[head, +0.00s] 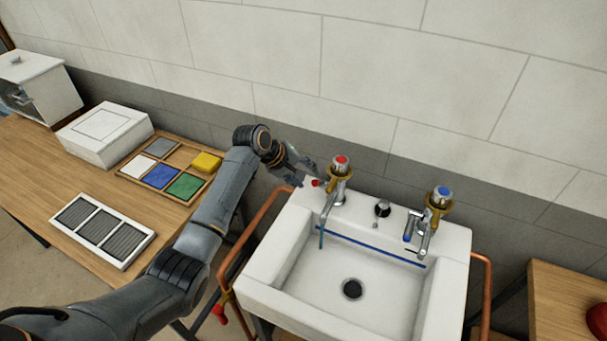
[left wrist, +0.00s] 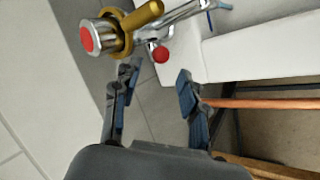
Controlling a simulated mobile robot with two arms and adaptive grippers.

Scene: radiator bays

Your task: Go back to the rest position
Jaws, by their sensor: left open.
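My left gripper (head: 298,172) is open and empty beside the back left corner of the white sink (head: 257,266). In the left wrist view its two fingers (left wrist: 158,82) are spread apart with nothing between them. The red-capped tap (head: 340,170) stands just to the right of the gripper. This tap also shows in the left wrist view (left wrist: 128,28), beyond the fingertips, with a small red knob (left wrist: 161,55) near them. My left arm reaches in from the lower left across the view. My right gripper is in neither view.
A blue-capped tap (head: 437,205) stands at the sink's back right. Copper pipes (head: 234,252) run beside the sink. The left wooden table (head: 45,178) holds a tray of coloured blocks (head: 128,169), a white box (head: 104,137) and a vented panel (head: 101,232). A red object (head: 598,322) lies at right.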

